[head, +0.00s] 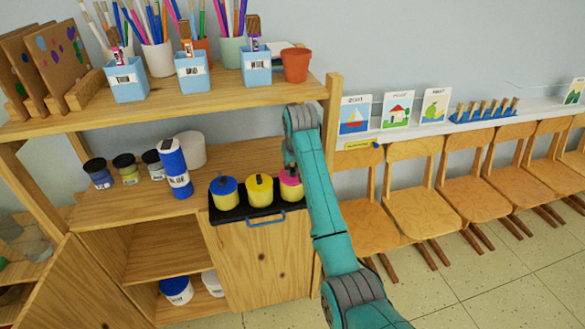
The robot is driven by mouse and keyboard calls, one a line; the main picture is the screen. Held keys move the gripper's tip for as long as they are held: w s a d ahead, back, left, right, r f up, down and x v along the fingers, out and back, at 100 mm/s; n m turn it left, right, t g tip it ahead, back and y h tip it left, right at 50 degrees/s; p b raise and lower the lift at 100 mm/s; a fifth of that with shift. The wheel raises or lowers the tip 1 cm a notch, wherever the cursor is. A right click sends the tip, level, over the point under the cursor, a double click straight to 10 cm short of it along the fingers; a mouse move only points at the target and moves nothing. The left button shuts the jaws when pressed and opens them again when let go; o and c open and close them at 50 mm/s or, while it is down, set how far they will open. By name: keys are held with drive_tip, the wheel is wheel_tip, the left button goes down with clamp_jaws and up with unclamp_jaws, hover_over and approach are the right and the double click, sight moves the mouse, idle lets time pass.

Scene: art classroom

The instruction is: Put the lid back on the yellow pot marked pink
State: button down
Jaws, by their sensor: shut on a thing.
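Three yellow pots stand side by side on a black tray (252,215) with a blue handle. The left pot (224,199) has a blue top and the middle pot (259,194) a yellow one. The right pot (291,192) has a pink top, which looks like the pink lid (289,175). My gripper (289,164) points down right above this pot, shut on what seems to be the pink lid. The fingers are small and dark here, and my arm passes close on the right. I cannot tell whether the lid rests on the rim or is slightly above it.
A tall blue bottle (174,168), a white tub (190,150) and several small jars stand left of the tray. The upper shelf (190,93) holds brush cups and a terracotta pot (296,65). Wooden chairs (420,200) line the wall at right.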

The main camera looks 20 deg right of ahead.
idle(0.8)
drive_tip(key=c, duration=0.6)
unclamp_jaws()
drive_tip(key=shift+r, duration=3.45)
clamp_jaws()
drive_tip(key=shift+f, duration=2.75)
